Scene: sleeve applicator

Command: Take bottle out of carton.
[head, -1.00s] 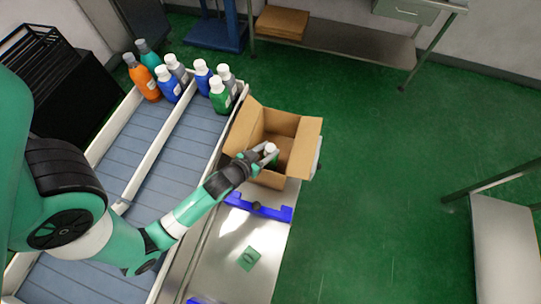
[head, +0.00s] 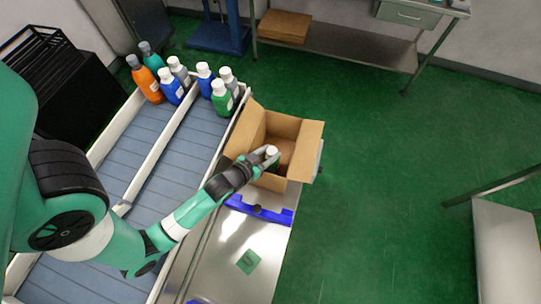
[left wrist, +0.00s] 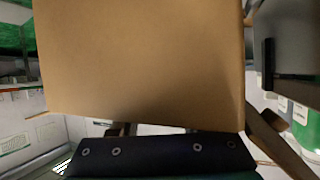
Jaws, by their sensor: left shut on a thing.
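An open brown carton (head: 305,140) stands on the metal table with its flaps spread outward. A bottle with a white cap and green body (head: 274,161) is upright inside the carton, its lower part hidden by the near wall. My left gripper (head: 268,156) reaches over the near left side of the carton and is shut on the bottle near its cap. In the left wrist view a carton panel (left wrist: 140,60) fills most of the picture and hides the bottle and fingertips. My right gripper is not in view.
Several bottles, including an orange one (head: 149,84) and a green one (head: 222,101), stand at the far end of the grey conveyor (head: 150,165) left of the carton. A blue bracket (head: 260,212) lies on the metal table (head: 235,235) in front of the carton.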

